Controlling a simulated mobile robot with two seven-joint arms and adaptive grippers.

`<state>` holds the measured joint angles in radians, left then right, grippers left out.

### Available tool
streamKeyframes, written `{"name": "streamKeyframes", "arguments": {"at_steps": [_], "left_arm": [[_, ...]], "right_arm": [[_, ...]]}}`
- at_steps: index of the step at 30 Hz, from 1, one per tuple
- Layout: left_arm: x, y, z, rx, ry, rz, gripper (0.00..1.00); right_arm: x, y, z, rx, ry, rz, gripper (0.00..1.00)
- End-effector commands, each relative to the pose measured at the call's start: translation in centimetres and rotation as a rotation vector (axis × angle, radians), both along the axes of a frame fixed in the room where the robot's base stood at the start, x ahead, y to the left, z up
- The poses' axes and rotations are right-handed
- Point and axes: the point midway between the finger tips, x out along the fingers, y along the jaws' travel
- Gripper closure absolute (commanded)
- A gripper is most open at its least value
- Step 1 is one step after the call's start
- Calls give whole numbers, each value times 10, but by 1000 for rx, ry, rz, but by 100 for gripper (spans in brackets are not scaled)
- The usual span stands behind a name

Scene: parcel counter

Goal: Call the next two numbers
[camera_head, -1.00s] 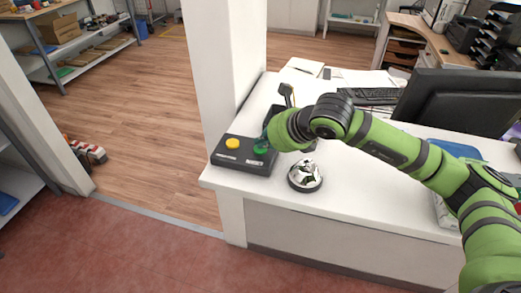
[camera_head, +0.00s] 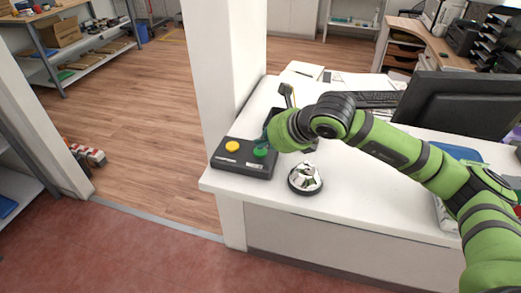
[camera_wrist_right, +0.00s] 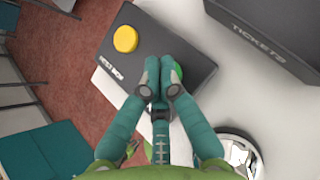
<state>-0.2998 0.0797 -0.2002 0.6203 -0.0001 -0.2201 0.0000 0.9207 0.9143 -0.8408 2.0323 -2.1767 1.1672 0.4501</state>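A black button box (camera_head: 240,168) lies at the left end of the white counter. It has a yellow button (camera_head: 232,146) on the left and a green button (camera_head: 260,152) on the right. My right gripper (camera_head: 265,141) is right over the green button; touching or just above cannot be told. In the right wrist view its two fingertips (camera_wrist_right: 160,82) are together with nothing between them. They partly cover the green button (camera_wrist_right: 178,71), while the yellow button (camera_wrist_right: 125,38) is clear. My left gripper is not in view.
A silver bell (camera_head: 305,178) stands close right of the button box. A dark box marked "TICKETS" (camera_wrist_right: 265,32) lies behind. A monitor (camera_head: 465,100), a keyboard (camera_head: 372,99) and papers (camera_head: 303,70) are farther back. A white pillar (camera_head: 230,70) rises at the counter's left.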

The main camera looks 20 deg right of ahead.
Motion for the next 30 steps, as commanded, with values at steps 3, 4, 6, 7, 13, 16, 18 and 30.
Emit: {"name": "streamKeyframes", "arguments": {"at_steps": [3, 4, 6, 7, 13, 16, 18, 30], "left_arm": [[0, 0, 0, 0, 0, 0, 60], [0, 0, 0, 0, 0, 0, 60], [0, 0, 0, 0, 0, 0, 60], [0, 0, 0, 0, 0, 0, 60], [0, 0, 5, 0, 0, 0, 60], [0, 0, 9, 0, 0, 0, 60], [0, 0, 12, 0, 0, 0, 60], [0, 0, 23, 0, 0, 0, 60]], "right_arm": [[0, 0, 2, -1, 0, 1, 100], [0, 0, 2, -1, 0, 1, 100], [0, 0, 2, -1, 0, 1, 100], [0, 0, 2, -1, 0, 1, 100], [0, 0, 14, 1, -4, 1, 100], [0, 0, 25, 1, -3, 1, 100], [0, 1, 32, 1, -3, 1, 100], [0, 0, 62, 0, -1, 1, 100]]}}
